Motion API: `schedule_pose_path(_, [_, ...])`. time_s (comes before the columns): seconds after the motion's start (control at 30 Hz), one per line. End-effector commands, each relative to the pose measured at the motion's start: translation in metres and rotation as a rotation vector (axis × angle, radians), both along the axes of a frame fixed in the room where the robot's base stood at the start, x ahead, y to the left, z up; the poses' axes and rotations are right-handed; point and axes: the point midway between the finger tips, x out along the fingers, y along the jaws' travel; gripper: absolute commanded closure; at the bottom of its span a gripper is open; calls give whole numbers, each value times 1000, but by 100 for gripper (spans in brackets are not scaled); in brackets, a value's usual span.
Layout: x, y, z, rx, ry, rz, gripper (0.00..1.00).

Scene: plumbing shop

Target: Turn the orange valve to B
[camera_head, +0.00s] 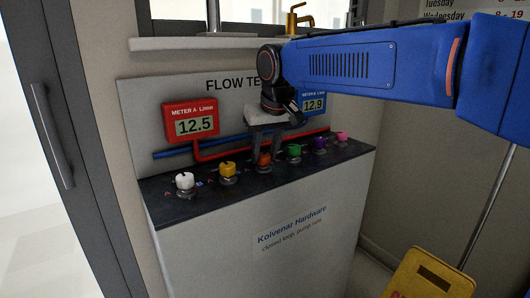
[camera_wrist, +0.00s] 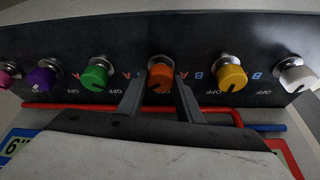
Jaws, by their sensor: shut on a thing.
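The orange valve (camera_head: 264,159) is the third knob from the left on the dark top of the flow test bench. In the wrist view the orange valve (camera_wrist: 160,75) is a round knob with a dark pointer mark near its lower middle. My gripper (camera_head: 264,152) reaches down from above with one finger on each side of it. In the wrist view my gripper (camera_wrist: 160,88) is shut on the orange valve. Small A, B and OFF labels are printed around the knobs; which label the pointer faces is hard to tell.
White (camera_head: 185,181), yellow (camera_head: 228,170), green (camera_head: 294,150), purple (camera_head: 320,143) and pink (camera_head: 342,137) valves stand in the same row, close by. Red meter A (camera_head: 190,122) reads 12.5; the blue meter (camera_head: 313,104) reads 12.9. A red pipe (camera_head: 208,153) runs behind the valves. A yellow sign (camera_head: 430,275) stands right.

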Motion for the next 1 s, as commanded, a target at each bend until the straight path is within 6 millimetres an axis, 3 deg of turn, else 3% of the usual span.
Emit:
schedule_pose_path(0.73, [0, 0, 0, -1, 1, -86, 90])
schedule_pose_path(0.77, [0, 0, 0, -1, 1, -86, 60])
schedule_pose_path(0.8, [0, 0, 0, -1, 1, -86, 51])
schedule_pose_path(1.0, [0, 0, 0, -1, 1, -86, 49])
